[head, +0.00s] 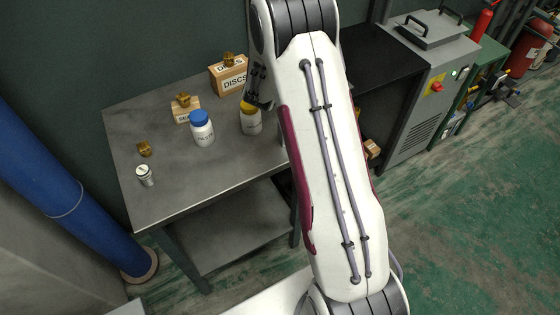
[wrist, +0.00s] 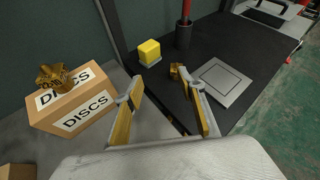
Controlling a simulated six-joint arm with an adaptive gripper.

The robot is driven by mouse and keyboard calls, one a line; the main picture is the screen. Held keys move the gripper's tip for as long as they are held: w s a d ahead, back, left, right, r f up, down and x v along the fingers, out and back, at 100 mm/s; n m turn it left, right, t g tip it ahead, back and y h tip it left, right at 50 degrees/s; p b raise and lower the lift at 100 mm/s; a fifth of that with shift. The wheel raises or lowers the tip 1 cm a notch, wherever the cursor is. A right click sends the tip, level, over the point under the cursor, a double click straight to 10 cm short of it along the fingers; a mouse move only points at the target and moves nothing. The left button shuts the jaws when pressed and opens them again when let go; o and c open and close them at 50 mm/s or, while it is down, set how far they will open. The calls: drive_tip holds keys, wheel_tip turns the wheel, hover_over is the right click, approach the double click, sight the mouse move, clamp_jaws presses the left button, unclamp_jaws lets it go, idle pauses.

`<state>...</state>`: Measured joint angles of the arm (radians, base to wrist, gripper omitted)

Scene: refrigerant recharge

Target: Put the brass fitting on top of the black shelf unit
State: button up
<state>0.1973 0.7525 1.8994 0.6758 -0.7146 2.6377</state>
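Three brass fittings show in the head view. One (head: 144,148) is on the grey table, one (head: 183,99) on a small carton, and one (head: 229,60) on the DISCS box. The last also shows in the wrist view (wrist: 55,77), left of my gripper. The black shelf unit (head: 385,60) stands right of the table, partly hidden by my arm. Its top (wrist: 240,48) fills the upper right of the wrist view. My gripper (wrist: 160,80) is open, with nothing between its fingers, near the shelf unit's near edge. Its fingers are hidden in the head view.
The DISCS box (wrist: 80,100) stands near the shelf unit. Blue-capped (head: 201,128) and yellow-capped (head: 251,118) jars stand on the table.

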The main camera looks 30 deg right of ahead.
drive_tip(key=s+a+r+n+y, duration=0.4)
drive_tip(key=a+r+n+y, duration=0.1)
drive_tip(key=a+r+n, duration=0.65)
drive_tip(key=s+a+r+n+y, duration=0.2)
drive_tip(key=s+a+r+n, duration=0.5)
drive_tip(key=s+a+n, duration=0.25)
drive_tip(key=s+a+n+g, duration=0.1)
drive_tip(key=s+n+g, duration=0.1)
drive_tip(key=s+n, duration=0.8)
drive_tip(key=s+a+n+g+y, duration=0.1)
drive_tip(key=s+n, duration=0.9)
drive_tip(key=s, duration=1.1)
drive_tip(key=shift+a+r+n+g, duration=0.15)
drive_tip(key=shift+a+n+g, duration=0.15)
drive_tip(key=shift+a+g, duration=0.5)
